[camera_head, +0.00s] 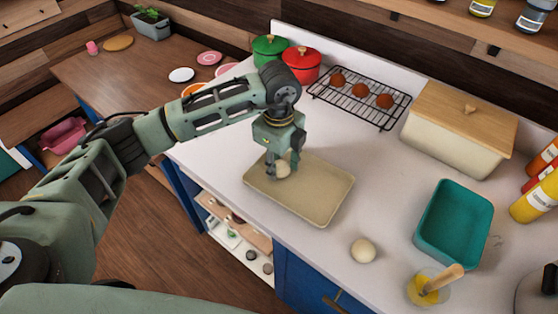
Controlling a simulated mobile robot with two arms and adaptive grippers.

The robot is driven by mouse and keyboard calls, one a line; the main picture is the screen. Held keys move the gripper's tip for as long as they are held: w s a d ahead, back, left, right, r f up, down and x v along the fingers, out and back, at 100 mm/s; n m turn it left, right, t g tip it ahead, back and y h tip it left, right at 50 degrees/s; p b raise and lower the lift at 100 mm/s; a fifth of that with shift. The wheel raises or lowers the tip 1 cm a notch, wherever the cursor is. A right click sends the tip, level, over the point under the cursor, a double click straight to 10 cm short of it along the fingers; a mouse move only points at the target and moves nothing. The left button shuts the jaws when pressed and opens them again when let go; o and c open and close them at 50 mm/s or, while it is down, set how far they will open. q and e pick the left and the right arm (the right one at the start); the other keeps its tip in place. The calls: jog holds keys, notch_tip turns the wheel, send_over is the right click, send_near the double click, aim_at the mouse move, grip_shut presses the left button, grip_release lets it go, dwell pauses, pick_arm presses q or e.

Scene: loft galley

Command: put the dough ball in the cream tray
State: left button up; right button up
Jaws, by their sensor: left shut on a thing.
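My left gripper (283,172) points down over the left part of the cream tray (325,202), which lies flat on the white counter. It is shut on a pale dough ball (284,169), partly hidden by the fingers. The ball is within the tray's outline; I cannot tell whether it touches the tray bottom. A second pale dough ball (362,250) sits on the counter, right of and nearer than the tray. My right gripper is not in view.
A teal bin (421,240) and a jar with a wooden-handled brush (424,290) stand to the right. Behind are a wire rack (345,105) with brown balls, a wooden-lidded bread box (447,140), and red (301,65) and green (270,47) pots. The tray's right half is empty.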

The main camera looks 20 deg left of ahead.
aim_at(279, 164)
pick_arm(q)
jog(key=shift+f, duration=0.1)
jog(key=shift+f, duration=0.15)
jog(key=o, duration=1.2)
jog(key=shift+c, duration=0.2)
jog(key=shift+r, duration=0.3)
jog(key=shift+w+r, duration=0.1)
jog(key=shift+r, duration=0.15)
notch_tip(279, 164, up, 12)
jog(key=b, duration=0.3)
jog(key=shift+f, duration=0.25)
